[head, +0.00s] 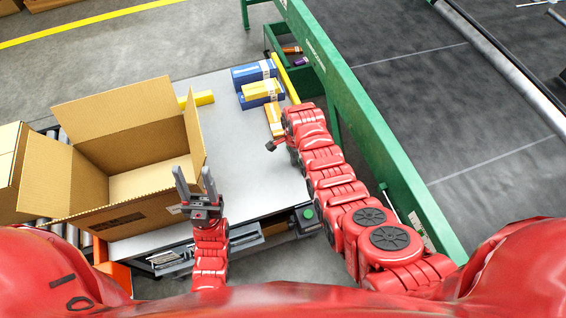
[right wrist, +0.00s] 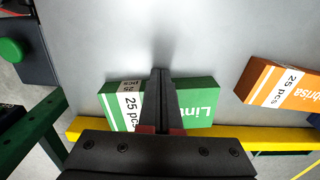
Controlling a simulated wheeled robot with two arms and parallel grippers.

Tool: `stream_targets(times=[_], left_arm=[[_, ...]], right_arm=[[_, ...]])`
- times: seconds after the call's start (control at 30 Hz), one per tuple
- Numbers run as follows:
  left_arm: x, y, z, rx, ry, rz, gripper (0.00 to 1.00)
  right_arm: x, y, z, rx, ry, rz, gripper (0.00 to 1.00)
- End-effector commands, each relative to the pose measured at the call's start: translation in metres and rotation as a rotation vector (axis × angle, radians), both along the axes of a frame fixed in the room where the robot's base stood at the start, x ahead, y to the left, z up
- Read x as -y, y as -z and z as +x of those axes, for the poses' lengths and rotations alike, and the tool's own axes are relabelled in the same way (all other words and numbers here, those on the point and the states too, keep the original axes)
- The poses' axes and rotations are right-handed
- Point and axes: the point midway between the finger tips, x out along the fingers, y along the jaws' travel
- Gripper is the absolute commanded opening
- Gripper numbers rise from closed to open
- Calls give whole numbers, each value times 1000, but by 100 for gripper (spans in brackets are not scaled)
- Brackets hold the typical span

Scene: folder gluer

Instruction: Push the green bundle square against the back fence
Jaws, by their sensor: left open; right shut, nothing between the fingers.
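The green bundle (right wrist: 199,105), with a white "25 pcs" label, lies on the grey table in the right wrist view. The yellow back fence (right wrist: 238,135) runs along its lower side. The bundle is close to the fence; whether its whole side touches cannot be told. My right gripper (right wrist: 161,73) is shut and empty, its fingers crossing over the middle of the bundle in that view; contact cannot be told. In the head view my right arm hides the bundle. My left gripper (head: 196,182) is open and empty beside the carton.
An orange bundle (right wrist: 279,84) lies apart from the green one along the fence. An open carton (head: 91,176) stands at the left. The table middle (head: 228,135) is clear.

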Motion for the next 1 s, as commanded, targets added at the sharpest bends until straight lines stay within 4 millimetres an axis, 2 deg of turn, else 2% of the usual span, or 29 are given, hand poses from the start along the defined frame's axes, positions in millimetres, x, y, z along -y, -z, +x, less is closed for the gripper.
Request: stream_targets(times=[0.13, 0.5, 0.63, 0.83, 1.0], left_arm=[[0, 4, 0, 0, 0, 0, 50], [0, 3, 0, 0, 0, 0, 50], [0, 4, 0, 0, 0, 0, 50], [0, 7, 0, 0, 0, 0, 50], [0, 14, 0, 0, 0, 0, 50]], right_arm=[[13, 0, 5, 2, 0, 1, 0], [14, -1, 5, 3, 0, -1, 0], [14, -8, 7, 8, 1, -1, 0], [16, -31, 6, 8, 4, -4, 0], [16, -65, 7, 10, 4, -3, 0]])
